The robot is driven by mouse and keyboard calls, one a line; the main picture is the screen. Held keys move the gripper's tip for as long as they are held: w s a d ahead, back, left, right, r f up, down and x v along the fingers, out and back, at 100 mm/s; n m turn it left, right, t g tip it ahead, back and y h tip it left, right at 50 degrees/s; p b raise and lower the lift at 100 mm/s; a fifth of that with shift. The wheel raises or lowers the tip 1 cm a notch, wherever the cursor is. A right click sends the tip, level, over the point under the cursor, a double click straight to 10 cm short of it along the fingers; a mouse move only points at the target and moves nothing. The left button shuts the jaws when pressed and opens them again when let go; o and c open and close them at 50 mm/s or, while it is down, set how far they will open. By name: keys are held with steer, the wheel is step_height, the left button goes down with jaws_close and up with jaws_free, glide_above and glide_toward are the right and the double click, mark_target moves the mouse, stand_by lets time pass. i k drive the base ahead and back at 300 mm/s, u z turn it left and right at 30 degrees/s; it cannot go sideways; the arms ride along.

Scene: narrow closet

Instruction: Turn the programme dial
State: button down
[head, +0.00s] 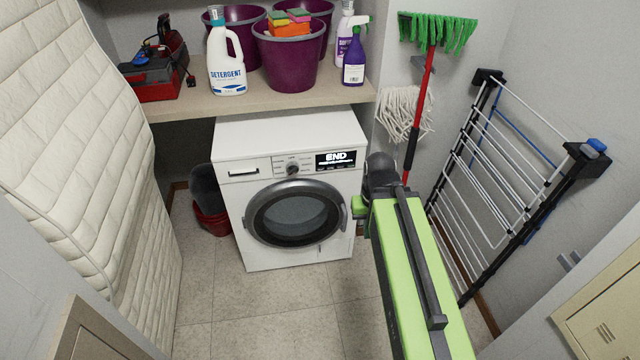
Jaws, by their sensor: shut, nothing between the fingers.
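The programme dial (293,170) is a small round knob on the front control panel of the white washing machine (285,130). It sits between printed programme labels and the black display (336,160), which reads "END". The dial's pointer is too small to read. The round door (295,213) below is shut. My green arm reaches up from the bottom right, and its dark joint is to the right of the machine's front. My gripper is hidden behind the arm. No part of my arm covers the dial.
A shelf (270,104) above the machine holds a detergent bottle (226,60), purple buckets (290,52), a spray bottle (354,60) and a red toolbox (158,85). A mattress (75,140) lines the left. A drying rack (500,170) and broom (424,90) stand right. Tiled floor (270,310) in front is clear.

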mark_target(292, 167)
steer(key=z, duration=0.2)
steer(key=k, duration=1.35)
steer(key=u, duration=0.4)
steer(key=i, duration=1)
steer(key=u, duration=1.25)
steer(key=i, duration=0.2)
steer(key=u, duration=0.1)
